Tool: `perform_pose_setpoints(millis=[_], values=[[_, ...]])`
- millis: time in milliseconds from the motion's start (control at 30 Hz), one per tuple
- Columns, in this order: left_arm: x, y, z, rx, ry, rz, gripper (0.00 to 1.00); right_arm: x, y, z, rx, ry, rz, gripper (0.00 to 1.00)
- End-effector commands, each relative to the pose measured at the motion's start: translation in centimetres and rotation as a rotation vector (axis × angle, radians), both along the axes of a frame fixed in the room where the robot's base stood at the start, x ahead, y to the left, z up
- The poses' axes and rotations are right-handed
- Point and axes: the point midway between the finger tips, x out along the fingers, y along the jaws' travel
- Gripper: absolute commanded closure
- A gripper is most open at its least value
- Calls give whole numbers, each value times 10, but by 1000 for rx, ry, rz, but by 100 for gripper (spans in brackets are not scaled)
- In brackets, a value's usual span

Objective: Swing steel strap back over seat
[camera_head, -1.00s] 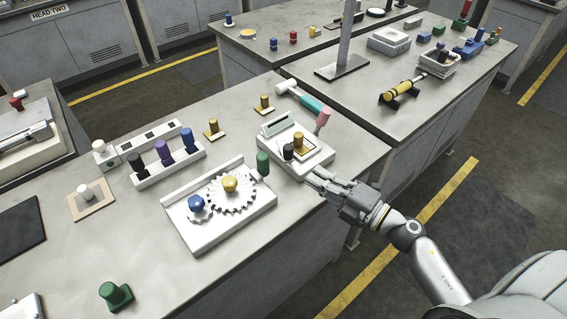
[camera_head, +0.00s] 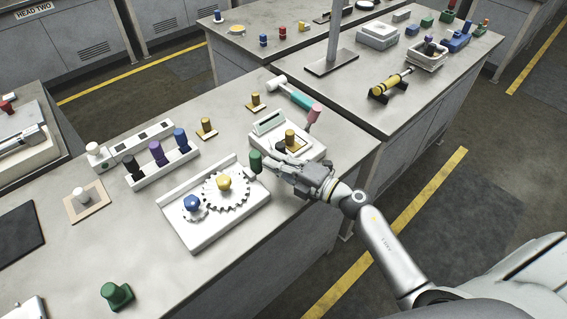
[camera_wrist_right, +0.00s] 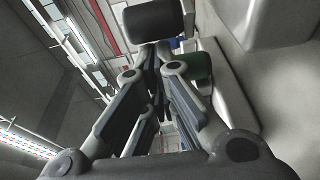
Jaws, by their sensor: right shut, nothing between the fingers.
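A long grey metal bar (camera_head: 22,138) lies on a cream block (camera_head: 45,152) at the left edge of the head view; I cannot tell whether it is the steel strap over its seat. My right gripper (camera_head: 270,165) is shut and empty above the bench. Its fingertips are beside the green knob (camera_head: 255,162), by the near corner of the white scale-like box (camera_head: 268,124). In the right wrist view the closed fingers (camera_wrist_right: 155,55) show near the green knob (camera_wrist_right: 198,67); I cannot tell whether they touch. My left gripper is out of view.
A white gear plate (camera_head: 205,235) with blue and yellow knobs lies left of my right gripper. Behind it stands a rack (camera_head: 165,170) with black, purple and blue knobs. A hammer (camera_head: 292,93) lies farther back. The front left bench holds a green knob (camera_head: 116,294) amid free room.

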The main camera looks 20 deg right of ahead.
Motion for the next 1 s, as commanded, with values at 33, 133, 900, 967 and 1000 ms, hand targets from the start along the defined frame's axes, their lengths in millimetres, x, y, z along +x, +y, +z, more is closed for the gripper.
perform_pose_setpoints(millis=[33,133,900,967,1000], values=[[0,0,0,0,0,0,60,0,0,0,0,0,0,100],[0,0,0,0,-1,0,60,0,0,0,0,0,0,100],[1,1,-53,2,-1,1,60,-2,-38,-6,-5,-1,304,100],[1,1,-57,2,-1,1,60,-3,-42,-5,-4,0,325,100],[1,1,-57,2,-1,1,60,-3,-45,-4,-3,1,331,100]])
